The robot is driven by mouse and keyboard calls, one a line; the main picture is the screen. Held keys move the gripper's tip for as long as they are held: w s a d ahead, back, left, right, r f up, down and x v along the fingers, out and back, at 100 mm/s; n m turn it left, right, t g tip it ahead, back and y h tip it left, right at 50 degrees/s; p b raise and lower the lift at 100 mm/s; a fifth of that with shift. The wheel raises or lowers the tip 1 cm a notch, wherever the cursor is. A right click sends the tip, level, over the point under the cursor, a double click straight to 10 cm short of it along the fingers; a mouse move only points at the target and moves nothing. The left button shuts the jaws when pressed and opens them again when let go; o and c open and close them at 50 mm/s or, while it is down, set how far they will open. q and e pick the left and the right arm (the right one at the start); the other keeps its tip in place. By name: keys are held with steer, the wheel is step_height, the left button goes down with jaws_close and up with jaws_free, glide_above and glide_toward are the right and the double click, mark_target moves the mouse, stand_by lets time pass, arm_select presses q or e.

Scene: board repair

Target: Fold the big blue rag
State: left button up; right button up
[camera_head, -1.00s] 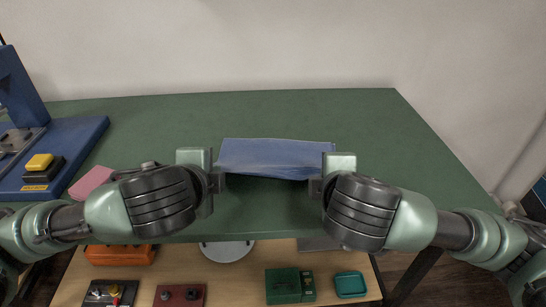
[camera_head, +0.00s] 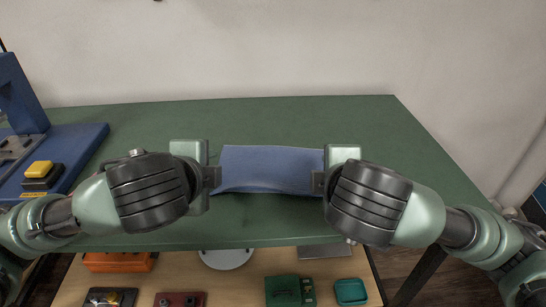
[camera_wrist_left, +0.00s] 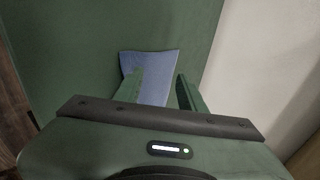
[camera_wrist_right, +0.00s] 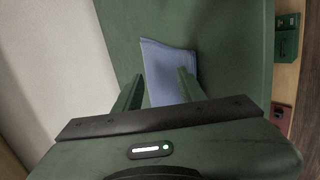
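The blue rag (camera_head: 268,168) lies on the green table top between my two grippers as a narrow strip. Its front edge is a little wavy, with a dark shadow under it. My left gripper (camera_head: 214,178) is at the rag's left end and my right gripper (camera_head: 320,182) at its right end. In the left wrist view the fingers (camera_wrist_left: 160,75) stand apart, with the rag (camera_wrist_left: 158,62) showing beyond and between them. In the right wrist view the fingers (camera_wrist_right: 160,80) are also apart, with the rag (camera_wrist_right: 165,65) between and past them. The rag's ends are partly hidden by the grippers.
The green table (camera_head: 290,120) is clear behind the rag. A blue machine with a yellow button (camera_head: 39,169) stands at the left. Below the front edge, a shelf holds an orange case (camera_head: 118,262), a green box (camera_head: 283,291) and a teal tray (camera_head: 350,291).

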arm_select(q)
steer(key=r, duration=0.2)
steer(key=s+r, duration=0.1)
steer(key=r, duration=0.2)
steer(key=shift+s+r, duration=0.3)
steer(key=shift+r, duration=0.05)
arm_select(e)
steer(key=r, duration=0.2)
steer(key=s+r, duration=0.1)
steer(key=r, duration=0.2)
steer(key=shift+s+r, duration=0.3)
steer(key=shift+r, duration=0.05)
